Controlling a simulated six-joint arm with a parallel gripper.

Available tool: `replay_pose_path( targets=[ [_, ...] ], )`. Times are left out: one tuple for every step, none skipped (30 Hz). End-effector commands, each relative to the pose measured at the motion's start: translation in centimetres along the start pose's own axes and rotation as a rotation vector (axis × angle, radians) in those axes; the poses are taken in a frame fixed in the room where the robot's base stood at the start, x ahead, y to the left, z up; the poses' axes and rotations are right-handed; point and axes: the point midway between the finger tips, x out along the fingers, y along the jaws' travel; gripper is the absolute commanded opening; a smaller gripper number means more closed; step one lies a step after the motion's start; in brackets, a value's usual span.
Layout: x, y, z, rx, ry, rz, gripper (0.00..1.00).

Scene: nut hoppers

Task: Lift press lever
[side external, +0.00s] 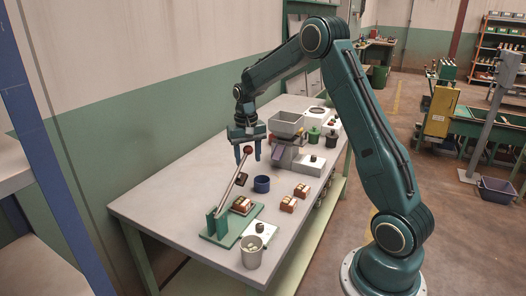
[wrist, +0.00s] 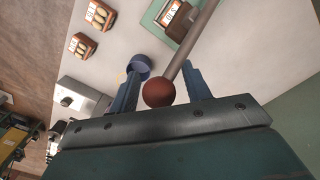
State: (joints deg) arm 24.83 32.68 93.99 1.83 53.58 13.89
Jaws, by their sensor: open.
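The press lever is a grey metal rod (side external: 229,187) with a dark red ball knob (side external: 248,150) on top. It rises at a slant from a green bracket (side external: 216,222) on a green base plate at the near left of the table. My gripper (side external: 248,160) is open at the knob, pointing down. In the wrist view the red knob (wrist: 159,93) lies between my two blue fingers (wrist: 164,88), with space beside it, and the rod (wrist: 190,43) runs off to the upper right. I cannot tell whether a finger touches it.
A dark blue cup (side external: 262,184) stands right of the lever. Small labelled boxes (side external: 288,203) and a grey bucket (side external: 251,252) are on the near table. A grey hopper (side external: 286,123) with a purple chute stands behind. The table's left part (side external: 165,195) is clear.

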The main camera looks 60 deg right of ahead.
Motion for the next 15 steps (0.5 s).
replay_pose_path(
  targets=[
    [0.20,0.02,0.02,0.000,-0.001,0.000,0.48],
    [0.26,0.02,0.03,0.000,-0.001,0.000,0.48],
    [0.32,0.02,0.03,0.000,-0.001,0.000,0.48],
    [0.35,0.02,0.03,0.000,-0.001,0.000,0.48],
    [0.36,0.02,0.03,0.000,-0.001,0.000,0.48],
    [0.37,0.02,0.03,0.000,-0.001,0.000,0.48],
    [0.36,0.02,0.03,0.000,-0.001,0.000,0.48],
    [0.36,0.01,0.03,0.000,-0.001,0.000,0.48],
    [0.36,0.01,0.03,0.000,-0.001,0.000,0.48],
    [0.36,0.01,0.03,0.000,-0.001,0.000,0.48],
    [0.35,0.01,0.03,0.000,-0.001,0.000,0.46],
    [0.35,0.01,0.03,0.000,-0.001,0.000,0.38],
    [0.35,0.01,0.03,0.000,-0.001,0.000,0.32],
    [0.34,0.01,0.03,0.000,-0.001,0.000,0.27],
    [0.34,0.01,0.03,0.000,-0.001,0.000,0.19]
  ],
)
